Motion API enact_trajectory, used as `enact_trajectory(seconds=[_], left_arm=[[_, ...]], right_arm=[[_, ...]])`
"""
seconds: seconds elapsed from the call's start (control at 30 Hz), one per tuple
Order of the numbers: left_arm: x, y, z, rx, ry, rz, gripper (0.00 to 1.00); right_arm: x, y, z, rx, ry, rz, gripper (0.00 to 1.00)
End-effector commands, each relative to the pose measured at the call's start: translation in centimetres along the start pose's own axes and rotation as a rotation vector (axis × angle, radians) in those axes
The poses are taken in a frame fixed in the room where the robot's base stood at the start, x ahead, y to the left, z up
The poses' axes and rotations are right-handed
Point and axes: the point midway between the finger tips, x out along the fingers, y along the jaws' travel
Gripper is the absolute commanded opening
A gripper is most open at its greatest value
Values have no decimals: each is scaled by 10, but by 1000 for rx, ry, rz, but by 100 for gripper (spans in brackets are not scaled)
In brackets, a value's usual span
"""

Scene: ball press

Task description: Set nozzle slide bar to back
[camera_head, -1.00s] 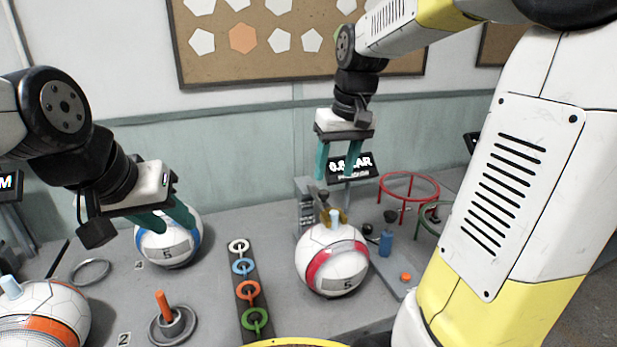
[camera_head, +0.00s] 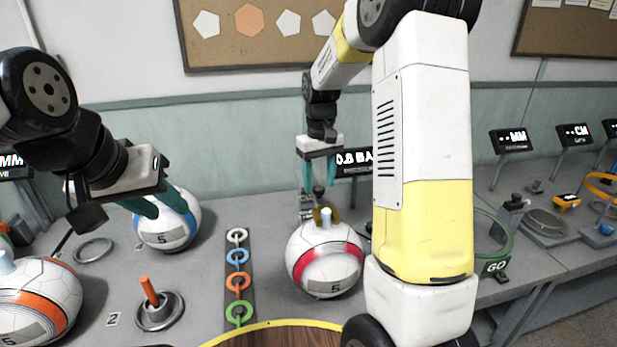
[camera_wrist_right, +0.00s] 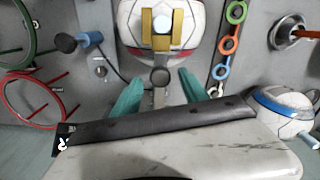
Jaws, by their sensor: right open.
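The press stands behind the red-striped ball (camera_head: 326,260). A brass fork (camera_wrist_right: 162,28) straddles a pale blue stub on top of the ball. Behind the fork, a grey bar with a round dark knob (camera_wrist_right: 160,77) runs toward my right gripper (camera_wrist_right: 160,88). I take this for the nozzle slide bar. My right gripper is open, its teal fingers on either side of the bar; contact cannot be told. In the head view the right gripper (camera_head: 318,185) is above and behind the ball. My left gripper (camera_head: 160,207) appears open and empty in front of the blue-striped ball (camera_head: 168,222).
A strip of coloured rings (camera_head: 238,270) lies left of the red-striped ball. An orange-striped ball (camera_head: 38,300) and a peg on a round base (camera_head: 158,305) are further left. Red (camera_wrist_right: 25,98) and green hoops are near the right gripper. My right arm hides part of the bench.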

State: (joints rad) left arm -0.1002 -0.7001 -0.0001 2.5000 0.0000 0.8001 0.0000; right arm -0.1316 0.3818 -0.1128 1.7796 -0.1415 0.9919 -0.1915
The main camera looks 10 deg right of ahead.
Motion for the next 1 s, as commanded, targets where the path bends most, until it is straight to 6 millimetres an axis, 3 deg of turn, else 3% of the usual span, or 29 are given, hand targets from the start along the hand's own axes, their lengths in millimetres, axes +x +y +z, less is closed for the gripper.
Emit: enact_trajectory(seconds=[0.37,0.63,1.0], left_arm=[[0,0,0,0,0,0,36],[0,0,0,0,0,0,36],[0,0,0,0,0,0,36]], right_arm=[[8,0,0,0,1,0,52],[8,0,0,0,1,0,1],[8,0,0,0,1,0,0]])
